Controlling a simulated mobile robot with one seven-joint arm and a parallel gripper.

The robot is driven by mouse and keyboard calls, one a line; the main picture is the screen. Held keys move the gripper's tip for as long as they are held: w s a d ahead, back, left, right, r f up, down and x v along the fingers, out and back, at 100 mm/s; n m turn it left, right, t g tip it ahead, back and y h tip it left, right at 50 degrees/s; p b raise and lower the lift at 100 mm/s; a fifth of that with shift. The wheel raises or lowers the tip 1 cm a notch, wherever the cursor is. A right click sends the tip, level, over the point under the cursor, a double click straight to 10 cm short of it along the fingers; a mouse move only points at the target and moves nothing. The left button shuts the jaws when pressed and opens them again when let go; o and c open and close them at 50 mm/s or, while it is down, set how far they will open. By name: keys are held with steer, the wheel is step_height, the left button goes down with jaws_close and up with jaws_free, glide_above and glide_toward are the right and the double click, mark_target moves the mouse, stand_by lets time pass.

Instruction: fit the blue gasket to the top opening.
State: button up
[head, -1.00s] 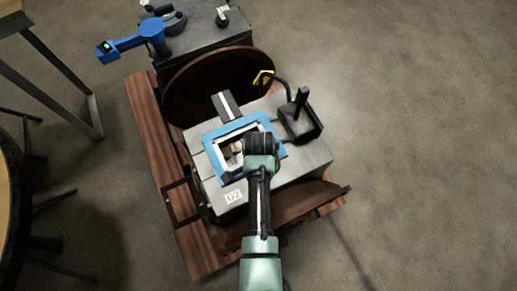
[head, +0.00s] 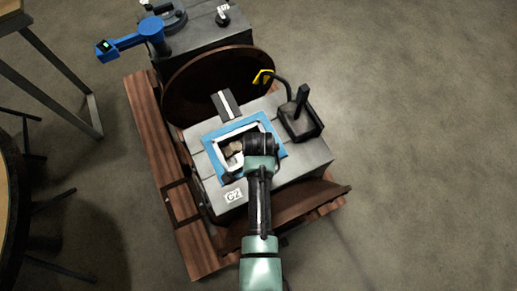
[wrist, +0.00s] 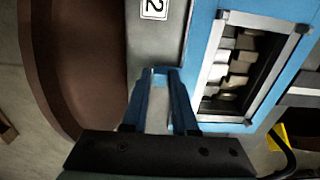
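The blue gasket (head: 212,145) is a rectangular frame on top of the grey engine block (head: 308,160). It surrounds the pale-rimmed top opening (head: 231,150) and looks flat on the block; any small gap beneath it cannot be judged. In the wrist view the gasket (wrist: 203,42) lies to the right of my fingers, around the opening's light metal rim (wrist: 216,50). In the head view my wrist hides the gasket's lower right part.
A black bracket with a post (head: 301,120) stands right of the opening. A yellow-tipped hose (head: 263,76) and a large brown disc (head: 205,85) are behind it. A blue arm-like device (head: 135,42) is at the back left. Floor at right is clear.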

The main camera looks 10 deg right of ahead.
steer(key=o, duration=0.4)
step_height(320, 180, up, 13)
steer(key=shift+p, duration=1.25)
